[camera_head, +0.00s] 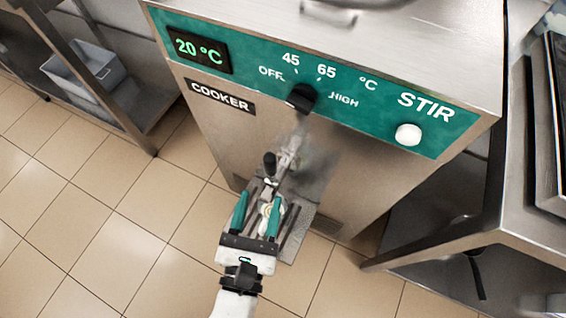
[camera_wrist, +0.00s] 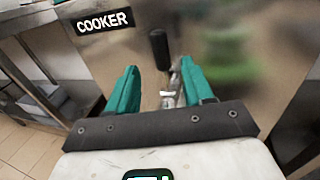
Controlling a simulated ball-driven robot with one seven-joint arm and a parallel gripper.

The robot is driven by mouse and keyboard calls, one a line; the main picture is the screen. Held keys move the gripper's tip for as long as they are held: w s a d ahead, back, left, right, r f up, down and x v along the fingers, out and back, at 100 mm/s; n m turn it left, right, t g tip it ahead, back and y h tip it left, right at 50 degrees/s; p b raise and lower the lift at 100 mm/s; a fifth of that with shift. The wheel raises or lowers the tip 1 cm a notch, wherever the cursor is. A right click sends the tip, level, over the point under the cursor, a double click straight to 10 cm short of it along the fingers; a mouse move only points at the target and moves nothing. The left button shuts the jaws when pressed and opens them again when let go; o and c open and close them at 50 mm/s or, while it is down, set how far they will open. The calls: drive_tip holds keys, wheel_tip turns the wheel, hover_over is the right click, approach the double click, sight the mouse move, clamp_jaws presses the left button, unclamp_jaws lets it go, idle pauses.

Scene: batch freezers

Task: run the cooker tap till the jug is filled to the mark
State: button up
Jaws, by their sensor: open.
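The cooker (camera_head: 240,130) has a metal tap (camera_head: 288,152) low on its front, with a black lever (camera_head: 269,163) standing upright. The lever also shows in the wrist view (camera_wrist: 158,48), just beyond and between the fingertips. My gripper (camera_head: 259,196) is open, its teal fingers apart on either side of the line to the tap, with nothing seen held; it also shows in the wrist view (camera_wrist: 160,68). A small pale round shape shows between the fingers in the head view; I cannot tell whether it is the jug. The jug's mark and any liquid cannot be made out.
A grey slatted shelf (camera_head: 293,246) sits below the tap, partly behind my gripper. The cooker panel has a black knob (camera_head: 301,97), a white stir button (camera_head: 408,134) and a 20 °C display (camera_head: 199,50). Steel tables flank both sides; tiled floor is clear at left.

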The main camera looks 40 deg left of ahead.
sight(269, 169)
drive_tip(key=x, duration=0.9)
drive_tip(key=shift+w+f, duration=0.1)
drive_tip(key=shift+w, duration=0.2)
drive_tip(key=shift+c, duration=0.4)
clamp_jaws()
